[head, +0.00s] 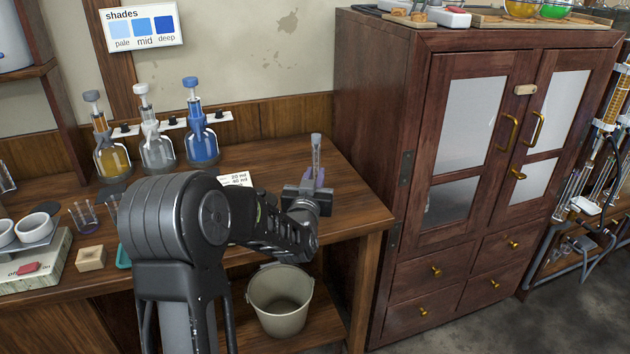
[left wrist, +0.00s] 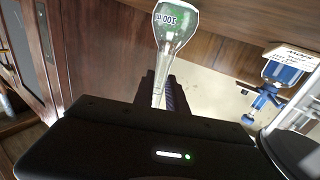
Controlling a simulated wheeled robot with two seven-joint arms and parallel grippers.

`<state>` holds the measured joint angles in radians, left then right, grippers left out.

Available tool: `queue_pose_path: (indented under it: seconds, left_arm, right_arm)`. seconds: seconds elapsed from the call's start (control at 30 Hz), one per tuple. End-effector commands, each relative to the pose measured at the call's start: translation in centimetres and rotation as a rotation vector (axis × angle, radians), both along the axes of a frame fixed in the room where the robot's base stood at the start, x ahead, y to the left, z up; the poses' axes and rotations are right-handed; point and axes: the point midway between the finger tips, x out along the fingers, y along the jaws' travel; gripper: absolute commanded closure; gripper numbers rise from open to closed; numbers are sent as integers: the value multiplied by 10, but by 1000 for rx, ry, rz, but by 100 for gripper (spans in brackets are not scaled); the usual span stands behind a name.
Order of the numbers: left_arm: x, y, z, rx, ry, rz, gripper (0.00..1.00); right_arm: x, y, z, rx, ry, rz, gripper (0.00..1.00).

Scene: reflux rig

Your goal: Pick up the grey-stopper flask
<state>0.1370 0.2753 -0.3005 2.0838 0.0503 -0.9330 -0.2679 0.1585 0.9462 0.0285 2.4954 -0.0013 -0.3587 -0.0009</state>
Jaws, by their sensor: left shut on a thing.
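My left gripper (head: 314,182) is over the right part of the wooden bench, shut on the neck of a clear glass flask. In the head view, the flask's neck and grey stopper (head: 316,141) rise above the jaws, roughly upright. Its body is hidden there behind the gripper. The left wrist view shows the clear rounded body of the flask (left wrist: 173,30), with a "100 ml" mark, beyond the jaws (left wrist: 160,92). I cannot tell whether its base touches the bench. My right gripper is not in view.
Stoppered bottles with yellow (head: 112,160), clear (head: 157,152) and blue (head: 202,145) contents stand at the back of the bench. A white card (head: 235,179) lies left of the gripper. A tall wooden cabinet (head: 385,130) stands close on the right. A bucket (head: 281,300) sits below.

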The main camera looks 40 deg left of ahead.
Motion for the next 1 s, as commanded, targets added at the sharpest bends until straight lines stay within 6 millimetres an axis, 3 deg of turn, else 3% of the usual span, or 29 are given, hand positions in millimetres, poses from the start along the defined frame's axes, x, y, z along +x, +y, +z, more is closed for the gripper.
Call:
queue_pose_path:
  seconds: [0.37,1.0]
  left_arm:
    - [0,0,15,2,-4,0,100]
    - [1,0,72,1,-4,-1,100]
  right_arm:
    - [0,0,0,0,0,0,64]
    - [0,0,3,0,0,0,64]
